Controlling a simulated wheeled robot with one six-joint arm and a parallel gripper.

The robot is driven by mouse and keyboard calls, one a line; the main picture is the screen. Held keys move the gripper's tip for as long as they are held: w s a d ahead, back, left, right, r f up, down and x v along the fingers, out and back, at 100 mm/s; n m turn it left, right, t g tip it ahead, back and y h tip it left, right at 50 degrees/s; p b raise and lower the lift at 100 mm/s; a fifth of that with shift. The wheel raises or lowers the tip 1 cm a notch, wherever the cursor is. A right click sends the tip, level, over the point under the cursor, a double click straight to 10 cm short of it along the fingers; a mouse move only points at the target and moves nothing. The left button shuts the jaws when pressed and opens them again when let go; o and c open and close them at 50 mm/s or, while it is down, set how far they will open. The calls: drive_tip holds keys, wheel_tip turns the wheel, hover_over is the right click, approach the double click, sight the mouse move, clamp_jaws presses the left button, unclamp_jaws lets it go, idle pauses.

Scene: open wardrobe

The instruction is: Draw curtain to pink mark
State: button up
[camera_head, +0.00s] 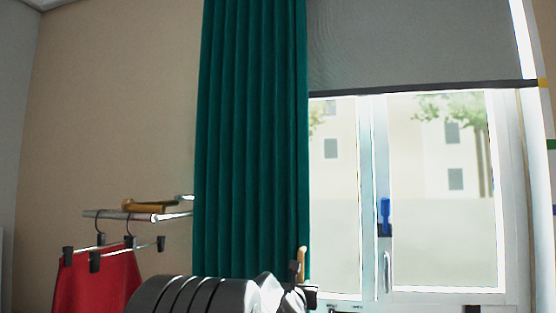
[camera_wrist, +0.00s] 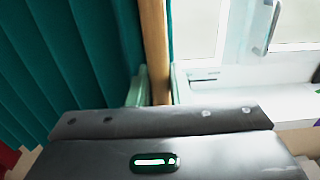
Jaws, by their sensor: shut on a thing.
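A teal pleated curtain (camera_head: 252,140) hangs gathered at the left side of the window, and its folds also show in the wrist view (camera_wrist: 65,60). A wooden wand (camera_wrist: 153,40) hangs at the curtain's right edge; its light tip (camera_head: 302,254) shows low in the head view. My gripper (camera_wrist: 156,88) is shut on the wand, with one finger on each side of it. In the head view my gripper (camera_head: 303,288) is at the curtain's lower right edge, partly hidden by my arm. I see no pink mark in either view.
The window (camera_head: 440,190) right of the curtain is uncovered below a grey blind (camera_head: 415,45). A blue-tagged handle (camera_head: 385,215) is on its frame. Yellow (camera_head: 543,83) and green (camera_head: 551,144) marks sit at the far right. A rail with hangers and red cloth (camera_head: 98,280) stands left.

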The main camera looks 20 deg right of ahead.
drive_tip(key=s+d+b, duration=0.4)
drive_tip(key=d+b, duration=0.1)
drive_tip(key=d, duration=0.1)
drive_tip(key=shift+s+d, duration=0.25)
drive_tip(key=shift+d, duration=0.05)
idle(0.5)
drive_tip(key=shift+d, duration=0.1)
drive_tip(key=shift+s+d+b, duration=0.45)
drive_tip(key=shift+s+d, duration=0.1)
drive_tip(key=shift+d, duration=0.25)
drive_tip(key=shift+s+d+b, duration=0.5)
drive_tip(key=shift+s+d, duration=0.05)
drive_tip(key=shift+d, duration=0.25)
drive_tip(key=shift+s+d+b, duration=0.45)
drive_tip(key=shift+s+d, duration=0.1)
drive_tip(key=shift+d, duration=0.25)
drive_tip(key=o, duration=1)
